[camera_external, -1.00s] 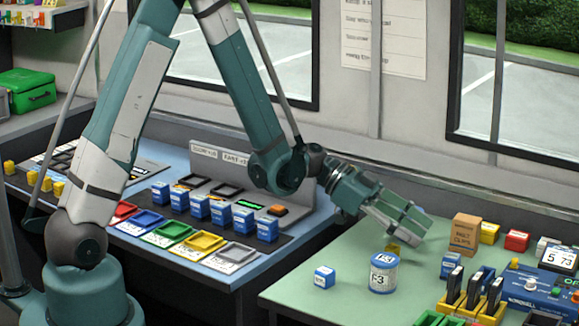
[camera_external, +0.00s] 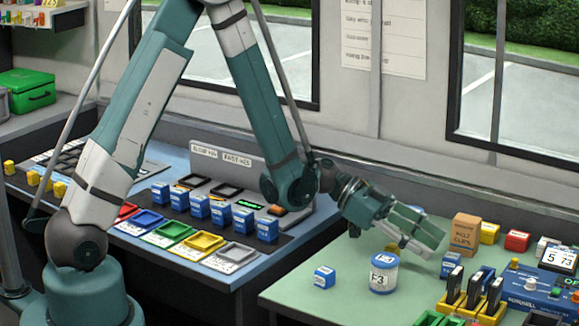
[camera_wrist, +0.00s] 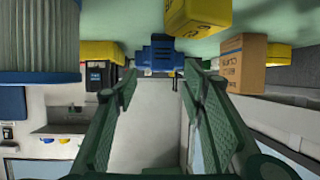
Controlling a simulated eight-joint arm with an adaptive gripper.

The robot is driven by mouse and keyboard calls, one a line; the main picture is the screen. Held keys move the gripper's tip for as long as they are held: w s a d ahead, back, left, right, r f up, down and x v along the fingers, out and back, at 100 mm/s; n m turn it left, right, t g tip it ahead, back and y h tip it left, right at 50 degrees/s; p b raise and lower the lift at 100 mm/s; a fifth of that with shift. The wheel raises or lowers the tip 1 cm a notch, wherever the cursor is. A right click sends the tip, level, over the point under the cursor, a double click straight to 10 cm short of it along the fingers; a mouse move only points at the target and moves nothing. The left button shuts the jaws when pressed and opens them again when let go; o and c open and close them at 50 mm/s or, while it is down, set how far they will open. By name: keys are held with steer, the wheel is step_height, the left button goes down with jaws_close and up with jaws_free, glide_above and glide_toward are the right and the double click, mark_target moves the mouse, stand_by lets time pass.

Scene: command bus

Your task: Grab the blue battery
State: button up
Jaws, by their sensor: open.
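My gripper (camera_external: 436,245) is open and empty, tilted down to the right, above the green table. Its two fingers also show in the wrist view (camera_wrist: 157,88). A small blue block (camera_external: 451,264) stands on the table just beyond the fingertips. A blue block (camera_wrist: 158,54) appears ahead between the fingers in the wrist view and is probably the same one. Another blue block with a white label (camera_external: 324,277) stands left of the can. Several similar blue blocks (camera_external: 220,211) stand in a row on the blue table. I cannot tell which is meant by the battery.
A cardboard box (camera_external: 465,235), a yellow block (camera_external: 489,233) and a red block (camera_external: 516,241) stand behind. A yellow rack with dark upright pieces (camera_external: 470,295) is at the right. The table's front left is clear.

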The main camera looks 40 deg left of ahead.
mark_target(446, 254)
steer(key=shift+d+f, duration=0.15)
steer(key=shift+d, duration=0.15)
steer(key=shift+d, duration=0.1)
steer(key=shift+w+b+x, duration=0.2)
steer(key=shift+b+x, duration=0.55)
steer(key=shift+x, duration=1.8)
steer(key=shift+c, duration=0.3)
steer(key=c, duration=1)
